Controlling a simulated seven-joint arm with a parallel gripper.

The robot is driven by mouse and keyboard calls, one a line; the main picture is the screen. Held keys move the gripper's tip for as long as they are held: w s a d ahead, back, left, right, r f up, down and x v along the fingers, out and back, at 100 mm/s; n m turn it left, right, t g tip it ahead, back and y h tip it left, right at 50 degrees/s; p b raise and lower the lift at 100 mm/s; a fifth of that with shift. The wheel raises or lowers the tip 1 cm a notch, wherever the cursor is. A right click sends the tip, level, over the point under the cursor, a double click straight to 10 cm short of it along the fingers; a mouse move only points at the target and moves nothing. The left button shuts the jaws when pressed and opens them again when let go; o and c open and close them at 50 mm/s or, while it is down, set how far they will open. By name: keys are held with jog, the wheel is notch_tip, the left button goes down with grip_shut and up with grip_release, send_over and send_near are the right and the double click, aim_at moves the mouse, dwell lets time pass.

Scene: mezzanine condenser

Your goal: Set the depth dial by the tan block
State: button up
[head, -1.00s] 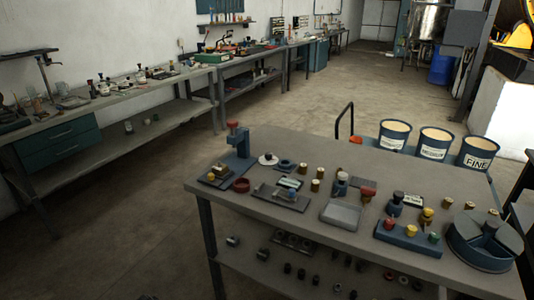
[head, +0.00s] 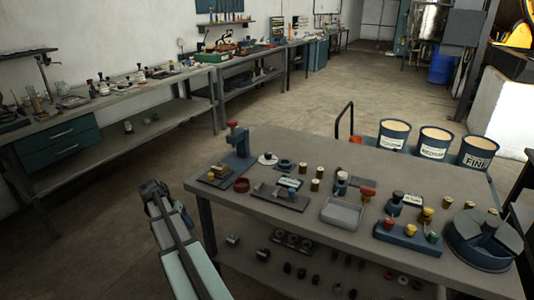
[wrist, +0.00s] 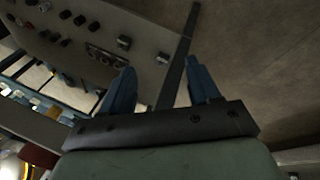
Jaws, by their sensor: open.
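A tan block (head: 219,170) sits on the dark base plate of a blue stand (head: 240,141) with a red knob on top, at the table's left end. A red round piece (head: 241,185) lies beside this base, and a white disc with a dark centre (head: 268,159) lies right of the stand. I cannot tell which of these parts is the depth dial. My gripper (wrist: 162,85) is open, with two blue fingers apart and nothing between them. In the head view my arm rises left of the table's front edge, clear of the stand.
The grey table (head: 300,218) carries a shallow tray (head: 341,214), a blue block with coloured knobs (head: 408,237), and a round blue container (head: 484,240) at right. A lower shelf (wrist: 75,20) holds several small parts. A table leg (wrist: 178,55) stands beyond my fingers. Open floor lies left.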

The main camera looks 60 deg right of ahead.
jog(key=d+r+m, duration=0.1)
jog(key=d+r, duration=0.3)
jog(key=r, duration=0.2)
jog(key=s+d+r+m+h, duration=0.1)
jog(key=d+r+m, duration=0.1)
jog(key=d+r, duration=0.2)
jog(key=s+d+r+m, duration=0.1)
jog(key=d+r, duration=0.3)
jog(key=r, duration=0.5)
jog(key=shift+d, duration=0.3)
jog(key=s+d+r+m+h, duration=0.1)
jog(key=s+d+r+m, duration=0.3)
jog(key=r, duration=0.5)
jog(key=s+d+r+m, duration=0.1)
jog(key=s+d+r, duration=0.3)
jog(key=d+r, duration=0.45)
jog(key=t, duration=0.1)
send_over(268, 153)
jog(key=w+a, duration=0.2)
jog(key=a, duration=0.4)
notch_tip(268, 153, down, 9)
jog(key=shift+m+y, duration=0.4)
jog(key=shift+y, duration=0.1)
jog(key=x, duration=1.4)
jog(key=shift+s+d+f, duration=0.1)
jog(key=shift+d+f, duration=0.05)
jog(key=shift+f, duration=0.1)
jog(key=c, duration=1)
